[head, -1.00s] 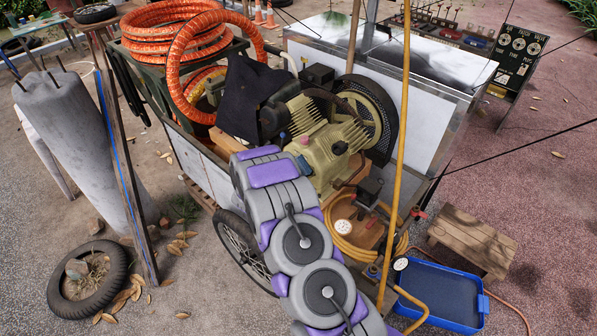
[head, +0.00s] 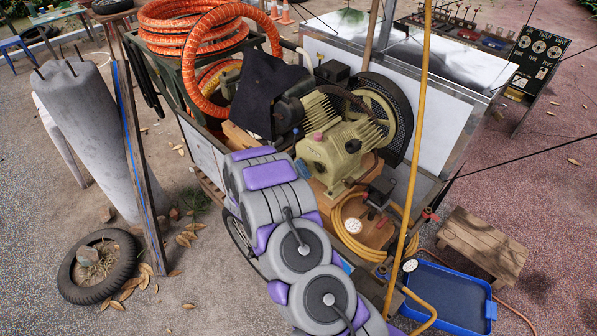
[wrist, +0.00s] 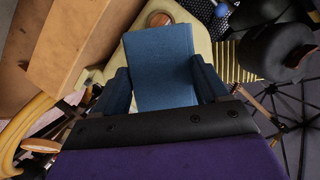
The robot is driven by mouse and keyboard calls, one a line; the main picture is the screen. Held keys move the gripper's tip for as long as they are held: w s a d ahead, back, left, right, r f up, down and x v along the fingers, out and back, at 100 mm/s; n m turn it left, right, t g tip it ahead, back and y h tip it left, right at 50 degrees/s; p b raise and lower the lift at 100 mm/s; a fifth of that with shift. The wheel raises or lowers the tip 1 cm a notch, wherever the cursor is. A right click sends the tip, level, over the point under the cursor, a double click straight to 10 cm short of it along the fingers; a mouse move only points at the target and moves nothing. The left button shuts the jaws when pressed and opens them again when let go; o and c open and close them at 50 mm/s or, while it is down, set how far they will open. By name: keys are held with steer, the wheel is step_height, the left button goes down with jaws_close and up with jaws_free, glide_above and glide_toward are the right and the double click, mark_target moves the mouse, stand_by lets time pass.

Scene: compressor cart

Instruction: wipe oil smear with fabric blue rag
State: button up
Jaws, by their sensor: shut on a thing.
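The blue rag (wrist: 163,50) shows in the middle of the wrist view as a flat, folded-looking piece of blue cloth. My gripper (wrist: 160,82) is shut on it, with one finger on either side. The rag is over the tan compressor body (wrist: 116,58); I cannot tell whether it touches. In the head view my arm reaches to the tan compressor (head: 335,158), and the gripper and rag are mostly hidden. I cannot make out an oil smear for certain. Dark marks show on the white cart lid (head: 436,46), but they may be reflections.
A black cloth (head: 265,88) hangs beside the compressor, and orange hose coils (head: 185,22) lie behind it. A blue tray (head: 447,297) and wooden stool (head: 470,243) are at right. A tire (head: 88,285) lies at left.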

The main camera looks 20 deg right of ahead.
steer(key=shift+s, duration=0.1)
stand_by(0.3)
steer(key=a, duration=0.1)
steer(key=s+a, duration=0.1)
steer(key=a, duration=0.1)
stand_by(0.3)
steer(key=shift+d, duration=0.1)
stand_by(0.3)
steer(key=shift+y, duration=0.3)
steer(key=shift+w+d, duration=0.4)
steer(key=shift+d, duration=0.7)
steer(key=shift+w+d, duration=0.4)
steer(key=shift+d, duration=0.7)
steer(key=shift+w+d, duration=0.4)
steer(key=shift+d, duration=0.7)
steer(key=shift+w+d, duration=0.25)
steer(key=shift+d, duration=0.45)
